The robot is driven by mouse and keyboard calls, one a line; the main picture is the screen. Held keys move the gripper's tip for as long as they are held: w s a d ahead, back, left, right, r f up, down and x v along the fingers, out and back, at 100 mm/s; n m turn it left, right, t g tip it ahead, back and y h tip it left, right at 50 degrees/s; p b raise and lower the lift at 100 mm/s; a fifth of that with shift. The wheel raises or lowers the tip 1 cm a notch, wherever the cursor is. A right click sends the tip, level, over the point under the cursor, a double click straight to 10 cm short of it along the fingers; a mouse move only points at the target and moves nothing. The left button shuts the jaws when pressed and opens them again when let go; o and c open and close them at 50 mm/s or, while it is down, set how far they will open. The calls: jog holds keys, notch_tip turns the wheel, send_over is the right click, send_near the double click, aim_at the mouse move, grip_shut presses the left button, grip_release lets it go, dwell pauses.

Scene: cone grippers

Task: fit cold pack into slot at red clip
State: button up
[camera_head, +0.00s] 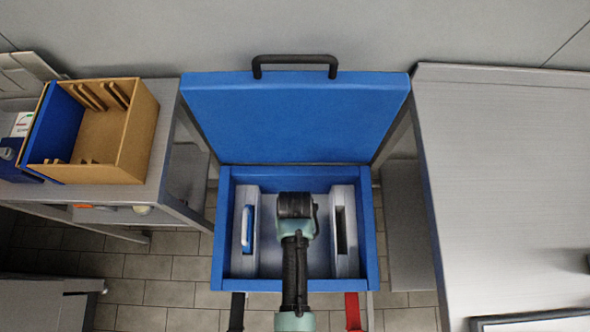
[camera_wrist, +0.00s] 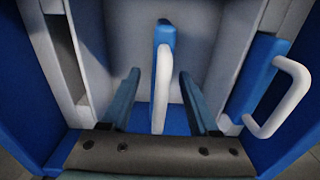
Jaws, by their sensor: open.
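A blue cold pack (camera_wrist: 165,36) with a white handle stands between my fingers in the wrist view; in the head view my arm hides it. My gripper (camera_wrist: 159,75) is open, one finger on each side of the handle, with gaps visible. In the head view my gripper (camera_head: 297,205) is over the middle of the open blue box (camera_head: 372,235). The red clip (camera_head: 353,311) hangs at the box's front right. The grey holder on that side has an empty dark slot (camera_head: 341,230), also at left in the wrist view (camera_wrist: 66,60).
A second blue pack with a white handle (camera_head: 247,228) sits in the left holder's slot. A black strap (camera_head: 237,311) hangs at front left. The lid (camera_head: 295,120) stands open behind. A brown divided box (camera_head: 125,130) is on the left table; the right table (camera_head: 510,180) is mostly clear.

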grip_shut()
dwell(1.4)
